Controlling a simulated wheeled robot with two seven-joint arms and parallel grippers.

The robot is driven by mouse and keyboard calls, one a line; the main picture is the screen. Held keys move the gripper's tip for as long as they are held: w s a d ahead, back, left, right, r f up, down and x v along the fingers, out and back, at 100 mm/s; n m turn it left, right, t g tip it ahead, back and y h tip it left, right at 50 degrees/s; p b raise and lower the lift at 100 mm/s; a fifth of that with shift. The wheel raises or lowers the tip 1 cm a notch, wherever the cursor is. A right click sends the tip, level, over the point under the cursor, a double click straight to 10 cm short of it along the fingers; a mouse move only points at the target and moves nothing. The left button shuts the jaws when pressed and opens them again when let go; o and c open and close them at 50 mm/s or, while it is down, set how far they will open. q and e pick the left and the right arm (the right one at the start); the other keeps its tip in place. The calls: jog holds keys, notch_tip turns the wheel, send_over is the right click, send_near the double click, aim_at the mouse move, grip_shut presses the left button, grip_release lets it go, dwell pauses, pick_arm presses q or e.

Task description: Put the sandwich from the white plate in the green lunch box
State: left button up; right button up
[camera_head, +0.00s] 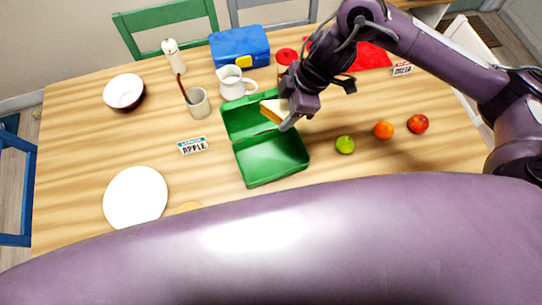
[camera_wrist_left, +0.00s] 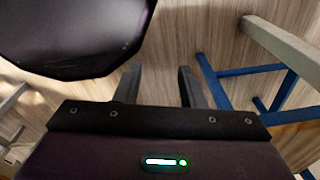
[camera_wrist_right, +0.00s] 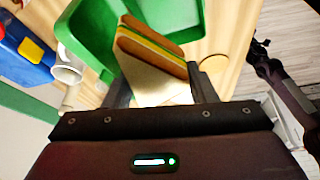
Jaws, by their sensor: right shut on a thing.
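The sandwich (camera_head: 272,110) is a triangular half with brown crust and green filling. My right gripper (camera_head: 287,119) is shut on it and holds it over the upper part of the open green lunch box (camera_head: 272,158). In the right wrist view the sandwich (camera_wrist_right: 155,62) sits between the fingers of the right gripper (camera_wrist_right: 163,85), with the green box (camera_wrist_right: 90,30) beyond it. The white plate (camera_head: 135,197) lies empty at the left front of the table. In the left wrist view my left gripper (camera_wrist_left: 157,88) is open and empty, away from the table top.
A white jug (camera_head: 233,84), a beige cup (camera_head: 199,103) and a closed blue lunch box (camera_head: 240,47) stand behind the green box. A green apple (camera_head: 345,145), an orange (camera_head: 383,130) and a red apple (camera_head: 418,123) lie to its right. A label card (camera_head: 193,146) stands left.

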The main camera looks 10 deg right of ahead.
jog(key=shift+s+a+f+n+g, duration=0.15)
jog(key=shift+s+f+n+g, duration=0.1)
jog(key=shift+f+n, duration=0.25)
jog(key=shift+s+a+f+n+g, duration=0.15)
jog(key=shift+s+f+n, duration=0.1)
jog(key=shift+f+n, duration=0.25)
send_over(276, 157)
jog(key=d, duration=0.2)
jog(key=f, duration=0.9)
jog(key=f+b, duration=0.1)
jog(key=f, duration=0.4)
jog(key=shift+s+a+f, duration=0.1)
jog(key=shift+a+f, duration=0.15)
notch_tip(276, 157, down, 4)
jog(key=shift+f, duration=0.15)
pick_arm(q)
jog(key=shift+w+d+f, duration=0.1)
jog(key=shift+d+f, duration=0.05)
jog(key=shift+d, duration=0.25)
jog(key=shift+w+d+f, duration=0.1)
jog(key=shift+d+f, duration=0.05)
jog(key=shift+d, duration=0.25)
pick_arm(e)
jog(key=shift+f, duration=0.15)
jog(key=o, duration=0.6)
